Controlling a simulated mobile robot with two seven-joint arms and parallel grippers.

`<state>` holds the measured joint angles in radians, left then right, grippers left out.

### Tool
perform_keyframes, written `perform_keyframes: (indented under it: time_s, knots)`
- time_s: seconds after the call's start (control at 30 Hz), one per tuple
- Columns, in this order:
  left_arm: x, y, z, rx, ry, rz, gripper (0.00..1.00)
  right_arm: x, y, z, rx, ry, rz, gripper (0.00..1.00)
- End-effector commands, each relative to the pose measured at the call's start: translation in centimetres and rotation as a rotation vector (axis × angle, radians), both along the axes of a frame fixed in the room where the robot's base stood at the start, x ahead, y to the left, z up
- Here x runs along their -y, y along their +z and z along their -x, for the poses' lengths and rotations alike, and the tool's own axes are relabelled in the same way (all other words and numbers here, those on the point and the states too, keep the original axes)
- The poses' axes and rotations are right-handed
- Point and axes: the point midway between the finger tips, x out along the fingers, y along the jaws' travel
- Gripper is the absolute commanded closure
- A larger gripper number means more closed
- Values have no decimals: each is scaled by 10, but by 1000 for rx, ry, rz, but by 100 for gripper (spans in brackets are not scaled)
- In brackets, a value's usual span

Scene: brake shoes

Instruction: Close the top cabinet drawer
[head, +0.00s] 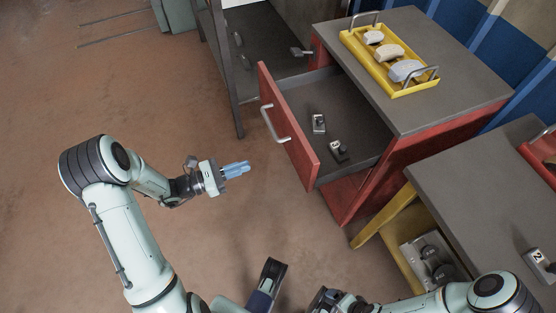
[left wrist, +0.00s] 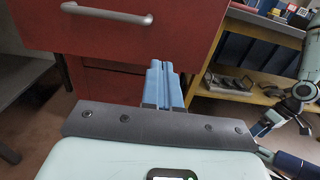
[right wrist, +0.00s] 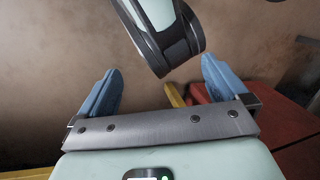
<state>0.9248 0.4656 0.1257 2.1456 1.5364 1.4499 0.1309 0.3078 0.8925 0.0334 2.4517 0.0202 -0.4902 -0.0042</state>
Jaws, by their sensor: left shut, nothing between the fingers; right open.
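The top drawer (head: 330,125) of the red cabinet (head: 395,175) is pulled well out. Its red front (head: 288,128) has a silver bar handle (head: 275,124), and two small metal parts with dark knobs lie inside. In the left wrist view the red drawer front (left wrist: 190,35) and its handle (left wrist: 108,14) fill the upper left. My left gripper (head: 238,169) is shut and empty, in front of the drawer front and apart from it in the head view; its blue fingers (left wrist: 162,85) show together in the left wrist view. My right gripper (right wrist: 158,85) is open and empty, away from the drawer.
A yellow tray (head: 412,89) with several pale brake shoes sits on the cabinet top. A grey table (head: 490,190) with a yellow frame stands at the right. A dark shelf unit (head: 235,95) is behind the drawer. The floor left of the drawer is clear.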

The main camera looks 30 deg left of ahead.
Motion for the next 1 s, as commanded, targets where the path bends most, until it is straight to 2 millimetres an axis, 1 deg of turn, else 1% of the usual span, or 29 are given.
perform_keyframes:
  time_s: [0.17,0.4,0.6,0.8,1.0]
  knots:
    - [20,0,-20,2,-7,1,100,2,-5,-5,15,-6,6,0]
    - [54,-1,-60,-1,-9,2,100,9,-16,-18,48,-20,23,0]
    - [77,-2,-86,-2,-9,1,100,14,-23,-29,78,-33,38,0]
    - [88,-1,-100,-3,-7,0,100,17,-27,-35,94,-39,45,0]
    - [90,0,-102,-4,-5,0,100,18,-27,-37,97,-41,47,0]
